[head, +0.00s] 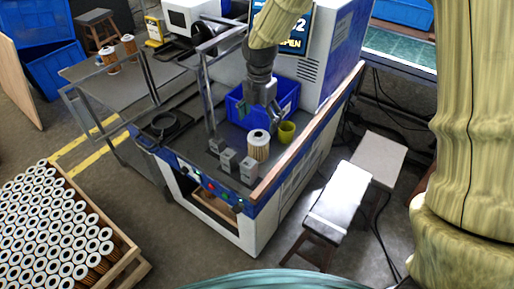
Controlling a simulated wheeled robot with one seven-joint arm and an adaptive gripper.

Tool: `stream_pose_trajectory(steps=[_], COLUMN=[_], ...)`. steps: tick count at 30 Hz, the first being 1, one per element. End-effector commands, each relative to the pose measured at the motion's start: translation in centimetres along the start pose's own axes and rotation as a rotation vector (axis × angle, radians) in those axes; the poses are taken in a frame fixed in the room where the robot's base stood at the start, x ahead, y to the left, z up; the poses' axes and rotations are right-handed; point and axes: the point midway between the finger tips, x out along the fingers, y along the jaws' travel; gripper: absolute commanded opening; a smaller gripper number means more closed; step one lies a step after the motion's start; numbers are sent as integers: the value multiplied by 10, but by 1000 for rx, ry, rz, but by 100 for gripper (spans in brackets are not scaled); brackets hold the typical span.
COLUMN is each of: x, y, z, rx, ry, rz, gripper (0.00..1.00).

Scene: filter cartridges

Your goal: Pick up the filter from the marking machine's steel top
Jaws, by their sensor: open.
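The filter (258,147), a pale pleated cylinder with a white top, stands upright on the marking machine's steel top (205,172), near its front right edge. My gripper (262,113) is open and points down, in front of the blue bin in the picture and just above or behind the filter. Its fingers are apart with nothing between them. I cannot tell the exact gap between the fingertips and the filter.
A yellow-green cup (286,132) stands close right of the filter. A blue bin (287,95) is behind. A metal frame (208,95) rises at left. A crate (125,262) of many filters is on the floor.

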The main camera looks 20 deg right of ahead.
Motion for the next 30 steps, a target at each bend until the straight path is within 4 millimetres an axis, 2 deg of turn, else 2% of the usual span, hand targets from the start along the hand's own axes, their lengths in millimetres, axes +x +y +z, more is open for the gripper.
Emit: stream_pose_trajectory(steps=[7,15,25,30], x=[19,51,66,82], y=[1,1,0,0], z=[-1,-1,0,0], rx=[-4,-1,0,1], ry=[1,1,0,0], rz=[-3,-1,-1,-3], gripper=[87,87,87,87])
